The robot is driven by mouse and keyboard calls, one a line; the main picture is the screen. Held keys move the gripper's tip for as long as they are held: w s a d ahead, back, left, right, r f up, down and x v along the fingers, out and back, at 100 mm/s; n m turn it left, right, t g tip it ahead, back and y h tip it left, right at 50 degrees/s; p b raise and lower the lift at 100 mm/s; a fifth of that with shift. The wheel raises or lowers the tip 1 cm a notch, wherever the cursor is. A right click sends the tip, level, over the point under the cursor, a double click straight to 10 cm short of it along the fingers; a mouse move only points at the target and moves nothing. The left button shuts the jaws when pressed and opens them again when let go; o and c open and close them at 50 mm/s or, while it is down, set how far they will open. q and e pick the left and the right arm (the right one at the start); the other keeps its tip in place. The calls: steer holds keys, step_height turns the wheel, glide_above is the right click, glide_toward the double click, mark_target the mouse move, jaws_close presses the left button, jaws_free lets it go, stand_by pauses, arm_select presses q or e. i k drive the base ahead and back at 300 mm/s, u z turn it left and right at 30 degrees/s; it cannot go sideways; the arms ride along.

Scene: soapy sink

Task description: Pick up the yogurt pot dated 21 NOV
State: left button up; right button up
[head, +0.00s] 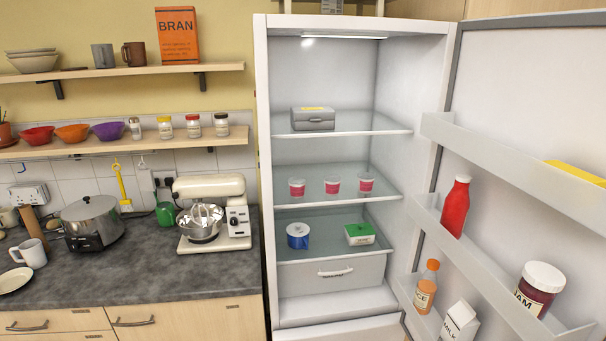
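Three small pots with pink-red bands and pale lids stand in a row on the middle glass shelf (310,199) of the open fridge. They are the left pot (297,188), the middle pot (332,186) and the right pot (366,183). All three are upright and apart from each other. Any dates on them are too small to read, so I cannot tell which one says 21 NOV. Neither of my grippers shows in the head view.
The fridge door stands open at the right, its racks holding a red bottle (455,207), a jam jar (537,288) and a milk carton (460,322). A grey box (313,119) sits above the pots; a blue tub (298,236) and green-lidded tub (359,234) sit below.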

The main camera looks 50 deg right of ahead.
mark_target(331, 182)
steer(key=z, duration=0.45)
steer(key=i, duration=1.35)
steer(key=z, duration=1.75)
steer(key=i, duration=0.7)
steer(key=z, duration=0.55)
